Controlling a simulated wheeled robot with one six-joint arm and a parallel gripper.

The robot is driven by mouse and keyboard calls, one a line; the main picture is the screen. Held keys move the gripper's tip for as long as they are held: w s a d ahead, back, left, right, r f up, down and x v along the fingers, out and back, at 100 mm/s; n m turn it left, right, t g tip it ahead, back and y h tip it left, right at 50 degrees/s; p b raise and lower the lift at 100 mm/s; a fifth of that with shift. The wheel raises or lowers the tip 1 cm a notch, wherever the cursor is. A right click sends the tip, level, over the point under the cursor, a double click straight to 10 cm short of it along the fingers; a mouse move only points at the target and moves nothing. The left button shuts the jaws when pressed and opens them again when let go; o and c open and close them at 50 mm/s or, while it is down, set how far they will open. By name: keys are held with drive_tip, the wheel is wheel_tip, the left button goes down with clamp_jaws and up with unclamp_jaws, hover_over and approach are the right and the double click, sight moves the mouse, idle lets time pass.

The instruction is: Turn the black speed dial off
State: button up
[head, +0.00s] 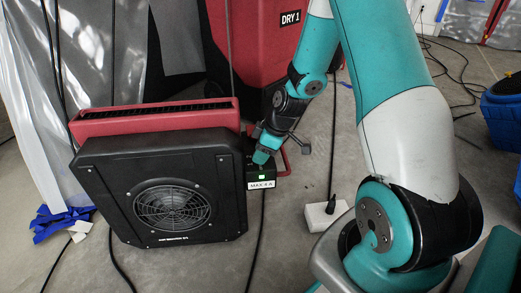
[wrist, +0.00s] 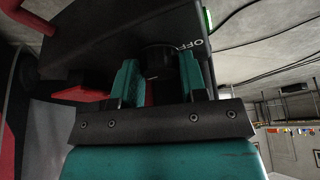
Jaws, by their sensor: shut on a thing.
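The black speed dial (wrist: 157,58) sits on a dark control box, with white OFF lettering beside it to the right in the wrist view. My gripper (wrist: 158,78) has one teal finger on each side of the dial and is shut on it. The dial's pointer mark is not visible. In the head view my gripper (head: 262,157) reaches down to the control box (head: 261,172), which carries a lit green display and a MAX 4 A label; the dial is hidden there.
A black-and-red fan unit (head: 115,180) stands left of the control box. A large red DRY 1 machine (head: 255,45) stands behind. A white power block (head: 322,216) and cables lie on the floor. A blue bin (head: 505,112) is at the right edge.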

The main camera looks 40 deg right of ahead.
drive_tip(key=n+p, duration=0.1)
drive_tip(key=n+g+p, duration=0.1)
drive_tip(key=n, duration=0.1)
drive_tip(key=shift+w+d+r+n+y+p, duration=0.1)
drive_tip(key=shift+d+r+n+y+p, duration=0.1)
drive_tip(key=shift+n+y+p, duration=0.1)
drive_tip(key=n+p, duration=0.1)
drive_tip(key=n+g+p, duration=0.1)
drive_tip(key=n, duration=0.1)
drive_tip(key=shift+w+n+g+y, duration=0.1)
drive_tip(key=shift+n+g+y, duration=0.2)
drive_tip(key=n+g+p, duration=0.1)
drive_tip(key=n+p, duration=0.1)
drive_tip(key=n, duration=0.1)
drive_tip(key=shift+w+f+n+g+p, duration=0.15)
drive_tip(key=shift+n+g+p, duration=0.55)
drive_tip(key=shift+n, duration=0.9)
drive_tip(key=o, duration=0.9)
